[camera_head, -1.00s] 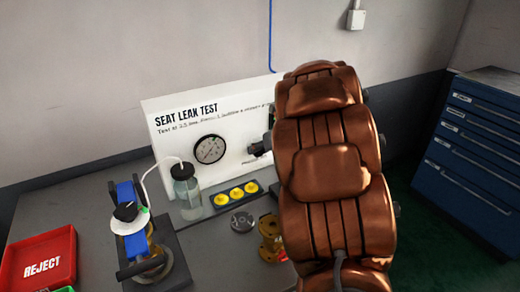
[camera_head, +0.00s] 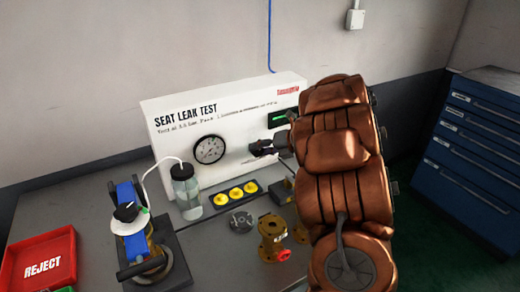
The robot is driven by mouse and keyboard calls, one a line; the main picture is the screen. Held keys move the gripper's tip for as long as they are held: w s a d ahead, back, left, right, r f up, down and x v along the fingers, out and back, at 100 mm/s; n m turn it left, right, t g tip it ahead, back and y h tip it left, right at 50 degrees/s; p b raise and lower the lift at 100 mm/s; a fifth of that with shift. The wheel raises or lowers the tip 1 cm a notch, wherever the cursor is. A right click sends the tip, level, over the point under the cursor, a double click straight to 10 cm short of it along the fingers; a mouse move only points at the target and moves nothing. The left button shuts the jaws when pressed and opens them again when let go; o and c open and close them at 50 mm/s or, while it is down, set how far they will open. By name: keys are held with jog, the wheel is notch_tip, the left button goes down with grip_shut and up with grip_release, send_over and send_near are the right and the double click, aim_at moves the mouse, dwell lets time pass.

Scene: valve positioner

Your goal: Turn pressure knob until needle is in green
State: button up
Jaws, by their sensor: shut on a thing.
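The white seat leak test panel (camera_head: 230,110) stands at the back of the bench. Its round pressure gauge (camera_head: 209,149) has a white dial; the needle and any green zone are too small to read. The pressure knob is right of the gauge, mostly hidden by my gripper (camera_head: 256,148). My gripper reaches in from the right, with its fingertips closed around the knob against the panel front. My copper-brown arm covers the right end of the panel.
A clear bottle (camera_head: 186,188) with a tube stands before the panel. A blue valve fixture (camera_head: 135,225) and a red reject tray (camera_head: 38,262) are at left. A strip with yellow buttons (camera_head: 235,195) and a brass valve body (camera_head: 272,240) lie on the bench. A green display (camera_head: 279,118) is lit.

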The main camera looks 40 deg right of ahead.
jog(key=m+t+y+b, duration=0.1)
jog(key=f+m+y+b, duration=0.1)
jog(key=y, duration=0.1)
jog(key=shift+d+m+t+y, duration=0.15)
jog(key=shift+m+t+y, duration=0.15)
jog(key=shift+m+t, duration=0.1)
jog(key=shift+m+t+y+b, duration=0.6)
jog(key=shift+m+y+b, duration=0.2)
jog(key=shift+b, duration=0.2)
jog(key=shift+r, duration=0.1)
jog(key=o, duration=1.1)
jog(key=shift+o, duration=0.2)
jog(key=shift+d, duration=0.1)
jog(key=v, duration=1.2)
